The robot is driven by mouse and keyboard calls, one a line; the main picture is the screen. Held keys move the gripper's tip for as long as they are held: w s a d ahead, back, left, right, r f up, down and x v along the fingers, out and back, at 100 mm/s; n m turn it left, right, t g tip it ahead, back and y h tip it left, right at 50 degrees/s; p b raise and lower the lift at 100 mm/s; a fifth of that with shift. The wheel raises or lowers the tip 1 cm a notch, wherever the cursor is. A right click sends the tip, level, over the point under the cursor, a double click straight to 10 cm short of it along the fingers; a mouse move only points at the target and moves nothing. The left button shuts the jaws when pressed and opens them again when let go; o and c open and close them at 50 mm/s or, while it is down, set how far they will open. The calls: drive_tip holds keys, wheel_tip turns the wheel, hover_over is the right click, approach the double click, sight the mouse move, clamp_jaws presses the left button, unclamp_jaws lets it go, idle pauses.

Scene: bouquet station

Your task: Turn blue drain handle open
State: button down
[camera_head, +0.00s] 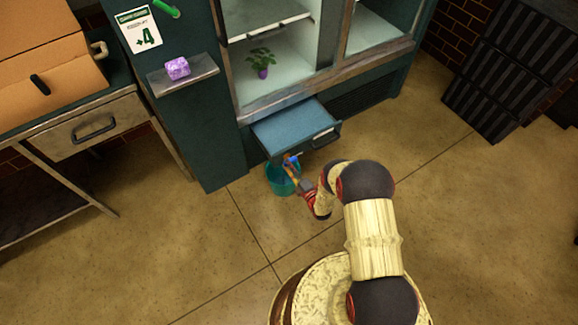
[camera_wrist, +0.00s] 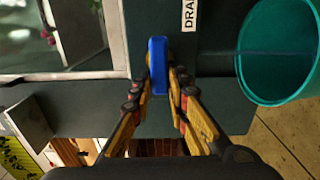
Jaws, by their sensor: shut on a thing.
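The blue drain handle (camera_wrist: 158,56) lies between the two fingers of my gripper (camera_wrist: 160,82) in the wrist view, with a finger on each side. The gripper is shut on it. In the head view the blue handle (camera_head: 292,158) shows small at my gripper (camera_head: 291,165), below the open drawer. The fingers hide part of the handle, and how it joins the cabinet is hard to see. A white label (camera_wrist: 189,15) with the letters "DRA" is on the dark cabinet panel beside the handle.
A teal bucket (camera_head: 275,184) stands on the floor beside my gripper; it also shows in the wrist view (camera_wrist: 255,85). A blue-lined drawer (camera_head: 290,128) juts out above. A cabinet (camera_head: 215,140) stands behind, a workbench (camera_head: 100,125) left, black crates (camera_head: 510,65) right. The floor between is clear.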

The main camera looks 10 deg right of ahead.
drive_tip(key=c, duration=1.7)
unclamp_jaws()
drive_tip(key=v, duration=1.2)
